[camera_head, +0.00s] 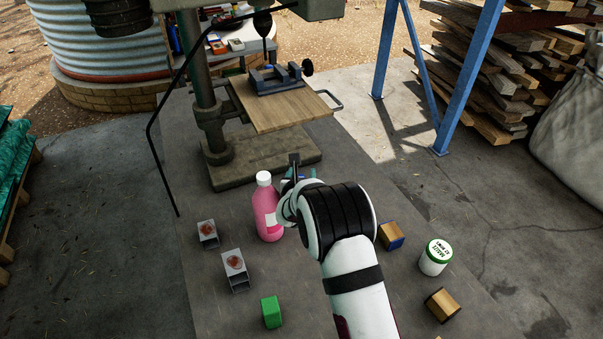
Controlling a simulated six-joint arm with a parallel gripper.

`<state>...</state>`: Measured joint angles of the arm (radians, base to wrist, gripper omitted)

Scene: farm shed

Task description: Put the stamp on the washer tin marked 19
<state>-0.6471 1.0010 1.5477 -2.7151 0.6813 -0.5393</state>
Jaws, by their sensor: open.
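My gripper (296,172) is mostly hidden behind my own wrist, just right of the pink bottle's cap; a dark finger and a blue-green patch show there. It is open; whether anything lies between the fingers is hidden. A white round tin with a green rim (435,257) stands at right with upside-down lettering; I cannot read its number surely. No tin clearly marked 19 shows. I cannot tell which thing is the stamp: two small wooden blocks, one with a blue side (391,235) and one with a dark side (442,305), lie right of my arm.
A pink bottle (266,212) with a white cap stands left of my wrist. Two small metal pieces with reddish marks (207,233) (235,268) and a green block (271,312) lie at left front. A drill press (262,150) stands behind.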

